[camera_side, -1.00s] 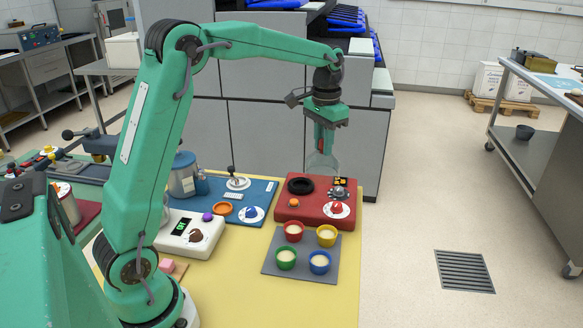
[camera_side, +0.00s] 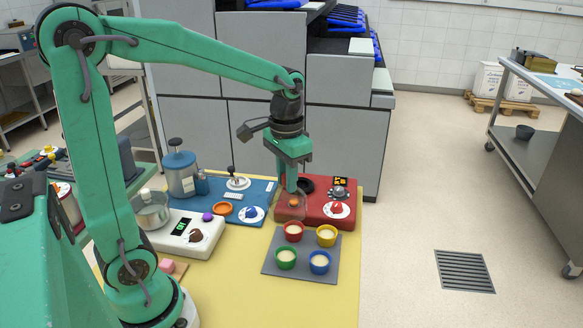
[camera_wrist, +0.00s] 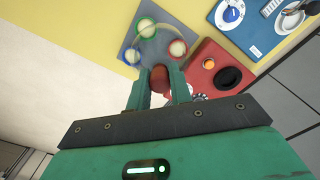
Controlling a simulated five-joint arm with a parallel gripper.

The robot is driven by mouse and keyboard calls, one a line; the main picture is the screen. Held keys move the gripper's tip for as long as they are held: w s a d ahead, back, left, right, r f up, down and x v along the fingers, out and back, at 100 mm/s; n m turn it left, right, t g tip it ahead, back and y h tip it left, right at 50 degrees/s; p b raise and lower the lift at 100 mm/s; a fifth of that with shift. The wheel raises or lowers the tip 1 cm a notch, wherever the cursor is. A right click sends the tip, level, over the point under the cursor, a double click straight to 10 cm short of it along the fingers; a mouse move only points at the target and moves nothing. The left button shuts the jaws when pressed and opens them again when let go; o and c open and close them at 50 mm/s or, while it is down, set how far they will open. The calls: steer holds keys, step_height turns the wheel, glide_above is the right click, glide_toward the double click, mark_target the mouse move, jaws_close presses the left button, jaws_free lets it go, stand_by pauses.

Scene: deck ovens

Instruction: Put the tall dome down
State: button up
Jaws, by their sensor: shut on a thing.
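My gripper (camera_side: 292,186) points down over the left part of the red board (camera_side: 322,217). It is shut on the tall dome (camera_side: 290,211), a clear glass cover that hangs below the fingers and is hard to make out. In the wrist view the fingers (camera_wrist: 159,86) close around a reddish-brown piece, seemingly the dome's knob, and the faint glass beyond it overlaps the cups. I cannot tell whether the dome's rim touches anything. A black ring (camera_side: 306,185) lies on the red board behind the gripper.
A grey tray (camera_side: 305,266) in front holds red (camera_side: 293,232), yellow (camera_side: 327,235), green (camera_side: 286,258) and blue (camera_side: 320,261) cups. Yellow mat is clear at the front.

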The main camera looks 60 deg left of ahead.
steer(key=s+d+f, duration=0.1)
steer(key=s+f, duration=0.1)
steer(key=s, duration=0.5)
steer(key=shift+d+f, duration=0.3)
steer(key=shift+d, duration=0.05)
steer(key=shift+s, duration=0.1)
steer(key=w+a+f, duration=0.1)
steer(key=a+f, duration=0.6)
steer(key=a, duration=0.4)
steer(key=shift+a, duration=0.3)
steer(key=shift+w+f, duration=0.1)
steer(key=shift+f, duration=1.9)
steer(key=o, duration=0.9)
steer(key=shift+f, duration=0.15)
